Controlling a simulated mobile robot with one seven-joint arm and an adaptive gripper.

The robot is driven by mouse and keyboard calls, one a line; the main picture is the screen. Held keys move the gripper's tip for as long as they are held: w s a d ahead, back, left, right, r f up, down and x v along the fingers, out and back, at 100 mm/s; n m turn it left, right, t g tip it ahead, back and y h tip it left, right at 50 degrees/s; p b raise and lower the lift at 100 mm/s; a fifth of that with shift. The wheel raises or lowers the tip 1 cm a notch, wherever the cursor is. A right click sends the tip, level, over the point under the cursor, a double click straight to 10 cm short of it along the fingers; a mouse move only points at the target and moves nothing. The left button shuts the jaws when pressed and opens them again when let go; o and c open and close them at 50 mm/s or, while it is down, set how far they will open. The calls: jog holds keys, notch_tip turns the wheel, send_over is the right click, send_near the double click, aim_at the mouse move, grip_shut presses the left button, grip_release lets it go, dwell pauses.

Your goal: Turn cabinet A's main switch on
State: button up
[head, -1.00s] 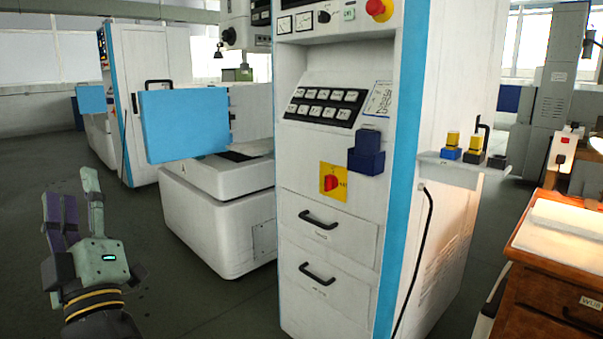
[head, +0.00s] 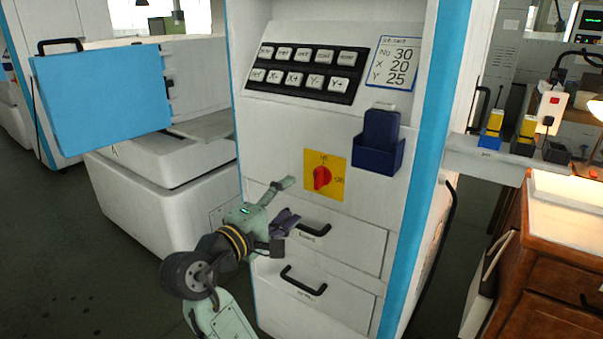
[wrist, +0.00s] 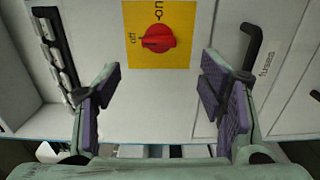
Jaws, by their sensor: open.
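The main switch (head: 322,177) is a red rotary knob on a yellow plate (head: 339,182) on the white cabinet (head: 290,130). In the head view "off" is at the plate's top and "on" at its right; the knob's handle lies upright, towards "off". In the wrist view the knob (wrist: 156,42) shows whole, its handle towards "off" at the left. My gripper (head: 287,201) is open and empty, in front of the cabinet, just below and left of the plate. In the wrist view the open fingers (wrist: 161,80) stand apart, with the knob beyond them, untouched.
Below the switch are two drawers with black handles (head: 303,281). A dark blue holder (head: 378,158) is to its right, a button panel (head: 308,70) above. A blue panel (head: 102,91) juts out at left. A wooden desk (head: 560,240) stands at right.

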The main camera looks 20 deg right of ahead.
aim_at(315, 181)
jog(key=p+x, duration=0.1)
jog(key=x, duration=0.9)
jog(key=shift+d+p, duration=0.2)
jog(key=shift+p, duration=0.1)
jog(key=shift+c, duration=0.5)
jog(key=c, duration=1.1)
jog(key=shift+o, duration=0.2)
